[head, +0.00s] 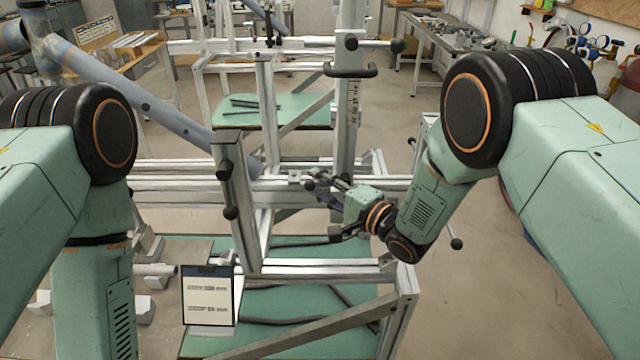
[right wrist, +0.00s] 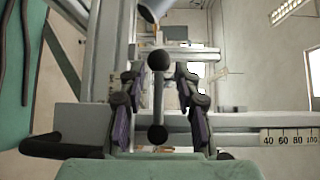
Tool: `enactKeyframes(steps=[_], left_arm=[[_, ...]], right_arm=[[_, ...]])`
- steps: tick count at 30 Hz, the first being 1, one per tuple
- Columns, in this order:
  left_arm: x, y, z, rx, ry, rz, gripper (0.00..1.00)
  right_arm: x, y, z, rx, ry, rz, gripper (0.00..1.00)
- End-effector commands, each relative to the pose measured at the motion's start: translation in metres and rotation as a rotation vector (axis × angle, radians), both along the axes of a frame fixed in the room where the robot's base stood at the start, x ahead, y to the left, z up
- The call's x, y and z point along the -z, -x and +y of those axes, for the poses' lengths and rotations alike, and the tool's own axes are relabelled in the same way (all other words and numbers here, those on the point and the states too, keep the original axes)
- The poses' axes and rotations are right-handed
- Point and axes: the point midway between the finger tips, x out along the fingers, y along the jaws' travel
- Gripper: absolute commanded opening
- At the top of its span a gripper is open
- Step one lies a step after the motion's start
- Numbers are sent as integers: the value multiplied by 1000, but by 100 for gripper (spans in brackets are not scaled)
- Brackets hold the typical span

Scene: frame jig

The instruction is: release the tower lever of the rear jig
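A grey metal tower (head: 348,120) rises from the jig frame in the middle of the head view. My right gripper (head: 322,188) is at the tower's lower part, by the frame's cross beam. In the right wrist view a lever bar with two black ball knobs (right wrist: 158,98) stands between the fingers of this gripper (right wrist: 158,112). The fingers are spread, with a gap on each side of the bar. I cannot tell how far the lever lies from the fingertips in depth. My left gripper is out of view; only my left arm shows.
A black handle (head: 350,71) and a rod with a black knob (head: 397,46) stick out high on the tower. A shorter post (head: 238,200) with black knobs stands left of my right gripper. A clipboard (head: 208,297) hangs at the front. A ruler scale (right wrist: 290,138) marks the beam.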

Motion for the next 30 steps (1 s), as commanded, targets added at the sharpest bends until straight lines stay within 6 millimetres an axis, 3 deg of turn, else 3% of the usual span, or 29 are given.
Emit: enactKeyframes(steps=[7, 19, 30], left_arm=[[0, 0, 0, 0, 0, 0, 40], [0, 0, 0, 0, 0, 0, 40], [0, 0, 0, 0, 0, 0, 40]], right_arm=[[0, -2, 2, 0, -1, -1, 33], [1, -2, 3, -2, 0, 1, 0], [3, 1, 5, -10, 3, 5, 0]])
